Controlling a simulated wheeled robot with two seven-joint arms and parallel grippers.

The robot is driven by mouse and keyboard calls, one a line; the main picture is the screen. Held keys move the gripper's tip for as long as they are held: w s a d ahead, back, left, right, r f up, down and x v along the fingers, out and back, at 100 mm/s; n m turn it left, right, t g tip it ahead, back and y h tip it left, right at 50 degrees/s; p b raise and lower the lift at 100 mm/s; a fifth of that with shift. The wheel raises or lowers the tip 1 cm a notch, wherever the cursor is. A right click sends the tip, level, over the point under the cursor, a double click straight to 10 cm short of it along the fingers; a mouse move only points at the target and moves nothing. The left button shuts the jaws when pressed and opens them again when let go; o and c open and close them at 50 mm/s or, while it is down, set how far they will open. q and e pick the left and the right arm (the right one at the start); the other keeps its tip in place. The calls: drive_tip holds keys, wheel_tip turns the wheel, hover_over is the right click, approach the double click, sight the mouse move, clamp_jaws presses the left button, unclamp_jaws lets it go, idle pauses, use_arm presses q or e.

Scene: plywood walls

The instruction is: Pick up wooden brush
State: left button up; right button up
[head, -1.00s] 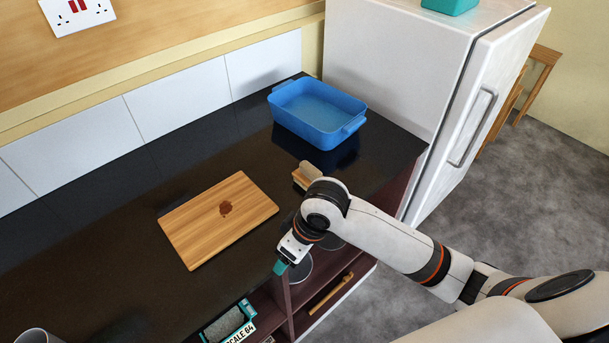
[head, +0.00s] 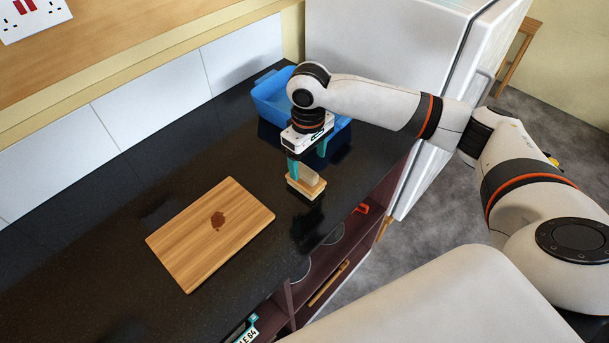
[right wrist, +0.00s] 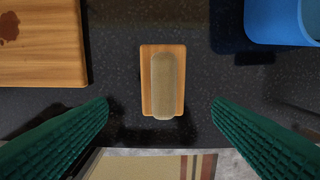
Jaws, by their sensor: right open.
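The wooden brush (head: 306,183) lies on the dark countertop, right of the cutting board. In the right wrist view the brush (right wrist: 150,80) shows a flat tan wooden base with a rounded, paler beige block on it. My right gripper (head: 308,160) is over the brush, pointing down, with its green fingers partly in front of it. In the right wrist view the open green fingers (right wrist: 160,115) are spread to either side, with the brush between and ahead of them, not gripped. My left gripper is not in view.
A wooden cutting board (head: 190,250) with a dark stain lies left of the brush. A blue dish (head: 268,98) stands behind my right gripper. A white fridge (head: 390,45) stands beyond the counter's right end. Open shelves (head: 335,265) lie below the front edge. The counter between board and brush is clear.

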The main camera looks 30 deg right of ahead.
sight(306, 169)
wheel_tip(306, 169, down, 3)
drive_tip(key=shift+w+r, duration=0.1)
drive_tip(key=shift+r, duration=0.05)
drive_tip(key=shift+w+f+p, duration=0.15)
drive_tip(key=shift+f+p, duration=0.2)
drive_tip(key=shift+f, duration=0.2)
drive_tip(key=f, duration=0.2)
drive_tip(key=f+p, duration=0.1)
drive_tip(key=shift+w+f, duration=0.25)
drive_tip(key=shift+f, duration=0.65)
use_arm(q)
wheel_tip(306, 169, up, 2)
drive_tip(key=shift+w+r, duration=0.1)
use_arm(e)
drive_tip(key=c, duration=1.1)
